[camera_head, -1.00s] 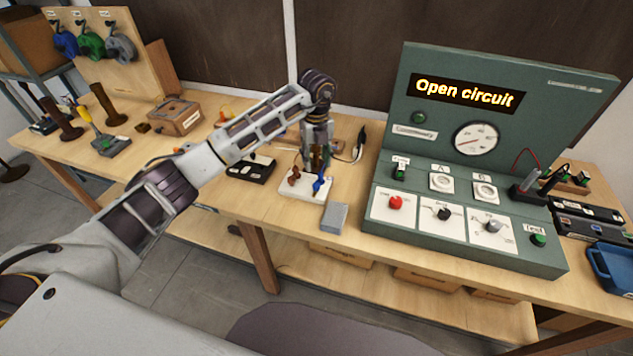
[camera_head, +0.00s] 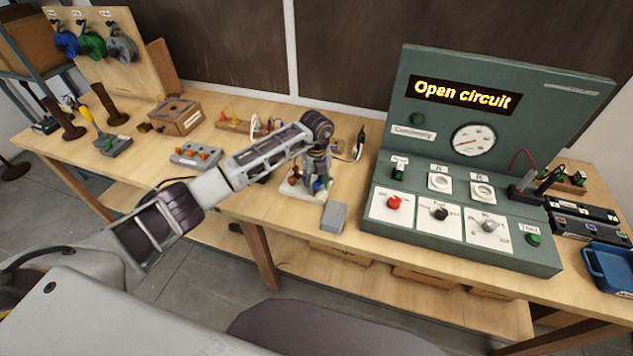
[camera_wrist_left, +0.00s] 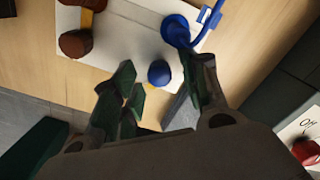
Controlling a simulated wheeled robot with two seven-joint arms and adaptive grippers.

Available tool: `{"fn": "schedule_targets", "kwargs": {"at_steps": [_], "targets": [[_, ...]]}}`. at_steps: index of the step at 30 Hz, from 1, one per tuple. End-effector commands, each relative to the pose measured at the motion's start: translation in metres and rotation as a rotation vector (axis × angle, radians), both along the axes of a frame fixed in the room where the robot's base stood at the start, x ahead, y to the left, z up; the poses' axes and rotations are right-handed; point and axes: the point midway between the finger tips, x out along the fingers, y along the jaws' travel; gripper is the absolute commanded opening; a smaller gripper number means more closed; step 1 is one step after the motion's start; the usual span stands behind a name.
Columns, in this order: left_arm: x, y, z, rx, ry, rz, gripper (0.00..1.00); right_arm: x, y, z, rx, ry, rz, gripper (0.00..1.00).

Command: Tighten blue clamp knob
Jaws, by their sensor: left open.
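The blue clamp knob (camera_wrist_left: 159,73) stands on a white terminal block (camera_wrist_left: 115,40), between my left gripper's fingertips in the left wrist view. My left gripper (camera_wrist_left: 160,88) is open, with one finger on each side of the knob; I cannot tell whether either finger touches it. A second blue terminal (camera_wrist_left: 176,31) with a blue wire is just beyond the knob. Brown knobs (camera_wrist_left: 76,43) sit on the block's other side. In the head view, my left gripper (camera_head: 317,178) hangs over the block (camera_head: 298,193) and partly hides the blue parts. My right gripper is not in view.
A grey block (camera_head: 334,217) lies just right of the terminal block. The green test panel (camera_head: 450,245), reading "Open circuit", stands farther right. A grey terminal box (camera_head: 195,155) and a wooden box (camera_head: 176,115) are to the left.

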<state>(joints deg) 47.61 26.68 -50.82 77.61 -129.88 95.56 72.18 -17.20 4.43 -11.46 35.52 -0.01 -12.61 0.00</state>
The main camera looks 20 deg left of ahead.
Motion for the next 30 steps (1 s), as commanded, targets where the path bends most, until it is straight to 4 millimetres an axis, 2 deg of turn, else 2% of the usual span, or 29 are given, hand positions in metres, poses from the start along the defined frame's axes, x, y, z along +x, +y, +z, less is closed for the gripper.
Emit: {"fn": "schedule_targets", "kwargs": {"at_steps": [8,18,30], "targets": [[-0.0001,-0.0001,-0.0009,0.0,0.0,0.0,0.44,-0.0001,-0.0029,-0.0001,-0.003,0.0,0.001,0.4],[-0.0001,0.0001,-0.0006,0.0,0.0,0.0,0.0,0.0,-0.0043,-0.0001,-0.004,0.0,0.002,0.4],[0.0,0.0006,-0.0014,0.001,0.0,-0.04,0.0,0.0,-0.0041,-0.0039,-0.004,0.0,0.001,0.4]]}}
